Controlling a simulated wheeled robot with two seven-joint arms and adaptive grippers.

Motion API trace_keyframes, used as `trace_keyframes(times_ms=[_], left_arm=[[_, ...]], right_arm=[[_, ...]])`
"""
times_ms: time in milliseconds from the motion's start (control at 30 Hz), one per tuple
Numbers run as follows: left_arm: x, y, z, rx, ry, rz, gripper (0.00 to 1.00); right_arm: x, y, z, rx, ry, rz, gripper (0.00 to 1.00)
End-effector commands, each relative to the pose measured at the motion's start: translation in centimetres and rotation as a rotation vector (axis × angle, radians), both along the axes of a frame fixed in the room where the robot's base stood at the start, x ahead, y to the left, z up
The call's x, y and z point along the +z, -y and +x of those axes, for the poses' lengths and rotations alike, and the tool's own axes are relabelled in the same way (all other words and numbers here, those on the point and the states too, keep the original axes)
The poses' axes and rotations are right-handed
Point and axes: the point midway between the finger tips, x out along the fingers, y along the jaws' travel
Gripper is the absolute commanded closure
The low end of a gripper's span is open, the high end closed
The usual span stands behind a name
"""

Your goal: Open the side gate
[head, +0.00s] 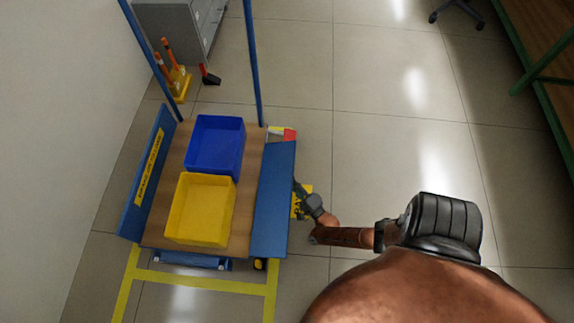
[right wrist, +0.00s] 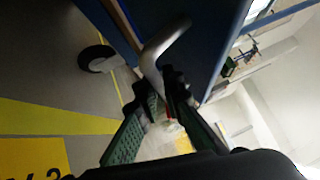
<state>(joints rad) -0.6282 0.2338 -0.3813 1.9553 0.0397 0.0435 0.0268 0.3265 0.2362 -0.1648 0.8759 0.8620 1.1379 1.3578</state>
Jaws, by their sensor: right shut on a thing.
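A cart with a wooden deck (head: 250,165) has a long blue side gate (head: 273,205) along its right edge. I cannot tell how far that gate leans. My right gripper (head: 312,203) is low beside the gate's outer face. In the right wrist view, my right gripper (right wrist: 164,105) is shut on a bent grey metal handle (right wrist: 162,45) in front of a dark blue panel (right wrist: 200,30). The fingers hide the handle's lower end. Another blue side panel (head: 147,180) with a yellow label stands at the cart's left edge. My left gripper is not in view.
A blue bin (head: 215,146) and a yellow bin (head: 200,210) sit on the deck. Blue posts (head: 253,60) rise at its far end. A black caster (right wrist: 97,58) is under the cart. Yellow lines (head: 200,283) mark the floor. Floor to the right is clear.

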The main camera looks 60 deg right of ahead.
Motion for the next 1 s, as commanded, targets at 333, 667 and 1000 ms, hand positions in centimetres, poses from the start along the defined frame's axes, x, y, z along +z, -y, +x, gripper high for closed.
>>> trace_keyframes(times_ms=[333,667,1000], left_arm=[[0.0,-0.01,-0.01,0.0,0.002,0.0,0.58],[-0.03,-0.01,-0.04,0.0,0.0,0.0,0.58],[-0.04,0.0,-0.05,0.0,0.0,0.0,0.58]], right_arm=[[-0.03,0.11,-0.21,-0.004,0.005,0.001,1.0],[0.0,0.11,-0.11,-0.003,0.005,0.0,0.75],[0.09,-0.01,0.08,-0.001,0.006,-0.001,0.74]])
